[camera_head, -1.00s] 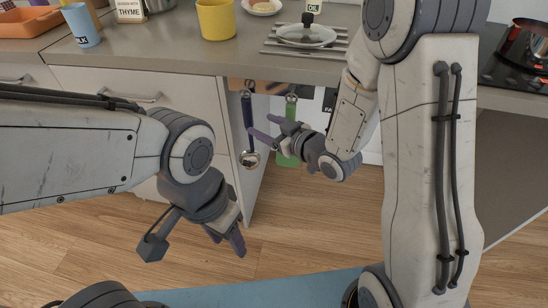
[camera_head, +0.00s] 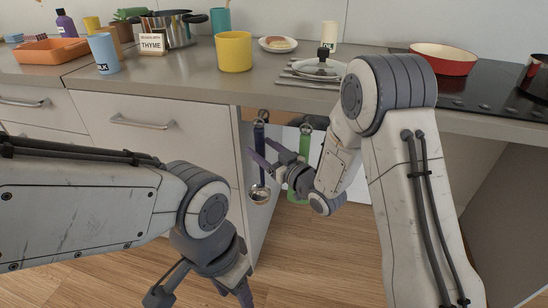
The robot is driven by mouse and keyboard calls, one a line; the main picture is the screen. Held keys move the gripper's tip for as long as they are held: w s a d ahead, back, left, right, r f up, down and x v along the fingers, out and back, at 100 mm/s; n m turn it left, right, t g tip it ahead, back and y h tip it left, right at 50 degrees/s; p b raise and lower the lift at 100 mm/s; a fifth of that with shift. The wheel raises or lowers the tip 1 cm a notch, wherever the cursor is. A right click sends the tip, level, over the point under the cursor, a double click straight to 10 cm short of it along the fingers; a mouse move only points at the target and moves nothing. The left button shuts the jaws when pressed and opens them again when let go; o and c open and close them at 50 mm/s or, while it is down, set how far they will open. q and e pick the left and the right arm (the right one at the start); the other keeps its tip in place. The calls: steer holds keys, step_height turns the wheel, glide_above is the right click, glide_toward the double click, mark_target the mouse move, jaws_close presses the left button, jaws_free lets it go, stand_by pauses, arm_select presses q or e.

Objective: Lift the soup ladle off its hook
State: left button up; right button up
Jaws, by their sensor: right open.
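The soup ladle (camera_head: 260,194) hangs upright under the counter, with a dark blue handle and a shiny metal bowl at the bottom. Its top is at a hook (camera_head: 263,115) on a wooden rail. My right gripper (camera_head: 262,151) is open, its purple fingers at the ladle's handle and partly covering it. I cannot tell whether the fingers touch the handle or stand in front of it. My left gripper (camera_head: 234,292) is low in the picture, cut by the bottom edge, away from the ladle; its jaw opening is unclear.
A green utensil (camera_head: 304,143) hangs just right of the ladle, partly behind my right gripper. The cabinet side panel is close on the left. The counter (camera_head: 190,84) above bears a yellow mug (camera_head: 234,52), a blue cup (camera_head: 103,54), a lidded pan and a plate.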

steer(key=shift+w+a, duration=0.35)
steer(key=shift+w, duration=0.05)
jaws_close()
steer(key=shift+r, duration=0.15)
steer(key=shift+r, duration=0.1)
